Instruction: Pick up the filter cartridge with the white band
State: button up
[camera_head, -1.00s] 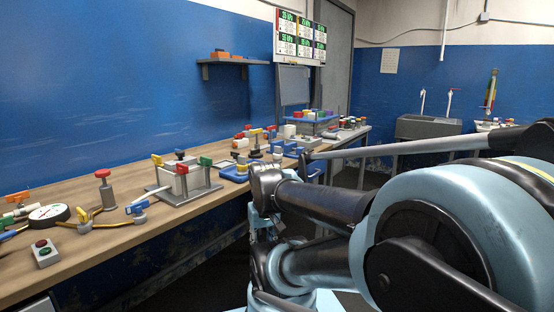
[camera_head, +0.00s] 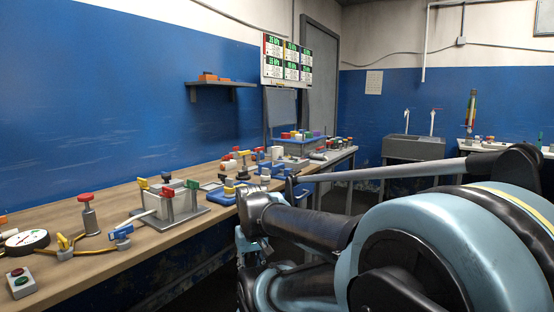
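I cannot make out a filter cartridge with a white band for certain. Several small cylinders (camera_head: 335,143) with coloured ends stand at the far end of the bench, too small to tell their bands. A white cylindrical piece (camera_head: 228,166) lies among red, black and yellow parts farther along the bench from the clamped white block. My arm fills the lower right, and its dark link hides part of the bench's front edge. My gripper's fingers cannot be made out, so what it holds is not shown.
The wooden bench (camera_head: 113,205) runs along the blue wall. It bears a gauge (camera_head: 27,240), a red-topped post (camera_head: 87,214), a clamped white block (camera_head: 172,203) and a button box (camera_head: 20,284). A blue rack (camera_head: 300,140) stands farther back. A grey sink (camera_head: 414,148) is at the far wall.

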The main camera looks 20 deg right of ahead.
aim_at(265, 175)
jog(key=z, duration=1.25)
jog(key=k, duration=0.9)
jog(key=u, duration=0.7)
jog(key=i, duration=1)
jog(key=z, duration=0.05)
